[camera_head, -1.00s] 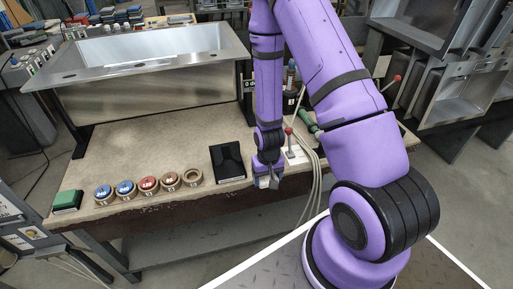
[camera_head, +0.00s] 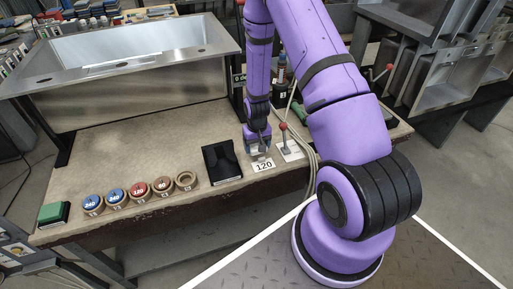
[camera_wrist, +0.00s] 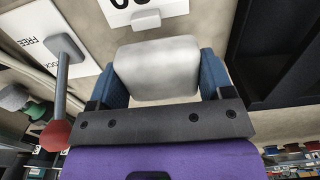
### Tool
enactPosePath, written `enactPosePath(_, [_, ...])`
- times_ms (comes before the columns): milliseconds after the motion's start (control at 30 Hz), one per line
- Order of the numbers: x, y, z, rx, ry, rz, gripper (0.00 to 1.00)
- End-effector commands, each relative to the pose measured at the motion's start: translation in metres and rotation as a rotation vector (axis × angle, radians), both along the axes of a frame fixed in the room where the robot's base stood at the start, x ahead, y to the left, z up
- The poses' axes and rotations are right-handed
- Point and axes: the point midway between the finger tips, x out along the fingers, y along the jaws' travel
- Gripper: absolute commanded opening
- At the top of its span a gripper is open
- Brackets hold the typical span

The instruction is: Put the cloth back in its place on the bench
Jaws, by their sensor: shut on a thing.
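My gripper (camera_head: 258,147) is low over the bench (camera_head: 140,170), behind a white card marked 120 (camera_head: 264,165). In the wrist view my gripper (camera_wrist: 160,75) has its blue fingers on both sides of a pale grey, soft-edged block-like thing (camera_wrist: 157,65) and is shut on it. I cannot tell for sure that this is the cloth, or whether it touches the bench. The card also shows in the wrist view (camera_wrist: 165,8), just beyond the held thing. No other thing is clearly a cloth.
A red-knobbed lever (camera_head: 284,128) on a white plate stands close right of my gripper. A black tray-like item (camera_head: 222,162) lies to the left, then several numbered round discs (camera_head: 139,192) and a green block (camera_head: 52,212). A steel sink (camera_head: 120,50) stands behind.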

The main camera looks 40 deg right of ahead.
Motion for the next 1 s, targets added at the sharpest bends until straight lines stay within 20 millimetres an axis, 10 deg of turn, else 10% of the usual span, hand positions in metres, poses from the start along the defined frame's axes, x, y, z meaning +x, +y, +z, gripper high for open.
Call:
enactPosePath(967, [0.021, -0.014, -0.040, 0.000, 0.001, 0.001, 0.52])
enactPosePath(1000, [0.022, -0.014, -0.040, 0.000, 0.000, 0.001, 0.78])
